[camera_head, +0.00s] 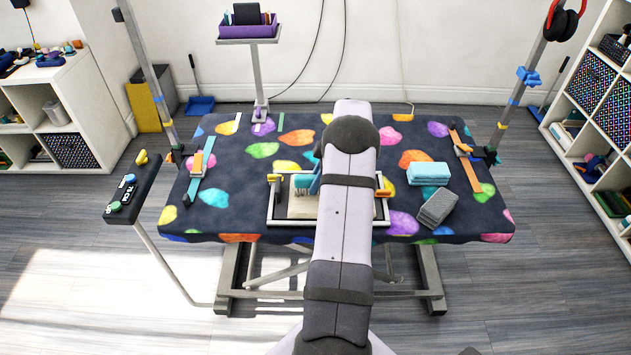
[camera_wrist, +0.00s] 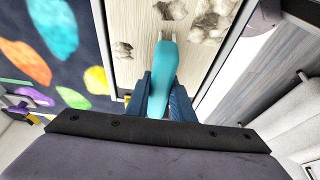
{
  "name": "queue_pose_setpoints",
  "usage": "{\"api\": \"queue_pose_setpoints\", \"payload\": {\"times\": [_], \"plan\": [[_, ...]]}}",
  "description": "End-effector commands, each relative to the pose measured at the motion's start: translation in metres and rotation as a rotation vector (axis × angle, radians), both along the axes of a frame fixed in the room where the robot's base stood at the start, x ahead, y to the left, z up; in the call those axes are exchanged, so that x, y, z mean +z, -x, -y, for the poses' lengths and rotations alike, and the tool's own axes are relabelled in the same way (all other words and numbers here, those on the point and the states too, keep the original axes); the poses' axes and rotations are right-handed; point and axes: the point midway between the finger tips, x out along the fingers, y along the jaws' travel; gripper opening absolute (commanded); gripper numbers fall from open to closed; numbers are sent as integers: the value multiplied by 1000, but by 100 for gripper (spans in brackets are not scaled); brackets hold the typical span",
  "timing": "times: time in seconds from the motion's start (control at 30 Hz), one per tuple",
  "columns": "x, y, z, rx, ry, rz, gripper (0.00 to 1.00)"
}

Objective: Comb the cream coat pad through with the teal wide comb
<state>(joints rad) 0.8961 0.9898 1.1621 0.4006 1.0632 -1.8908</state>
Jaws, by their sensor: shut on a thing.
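The cream coat pad (camera_head: 303,207) lies in a framed tray (camera_head: 275,214) at the front middle of the table, partly hidden behind my arm. In the wrist view the pad (camera_wrist: 139,70) shows combed-looking lines and several rough, tufted clumps (camera_wrist: 205,27). My gripper (camera_wrist: 164,98) is shut on the teal wide comb (camera_wrist: 163,70). The comb reaches out from the blue fingers over the pad. In the head view a bit of teal (camera_head: 303,181) shows at the pad beside my arm. Whether the teeth touch the pad I cannot tell.
A folded blue towel (camera_head: 428,174) and a grey block (camera_head: 438,208) lie right of the tray. Yellow clamps (camera_head: 274,178) sit on the tray's edge. Straps (camera_head: 201,170) lie at the table's left and right. Posts rise at both sides.

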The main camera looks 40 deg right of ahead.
Motion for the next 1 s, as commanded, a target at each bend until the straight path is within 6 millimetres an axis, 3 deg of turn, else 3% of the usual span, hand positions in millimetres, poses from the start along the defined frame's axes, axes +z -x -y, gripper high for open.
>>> {"api": "queue_pose_setpoints", "payload": {"times": [0.6, 1.0], "plan": [[-3, 52, -51, 1, -4, -4, 0], [-2, 59, -59, 1, -5, -5, 0]]}}
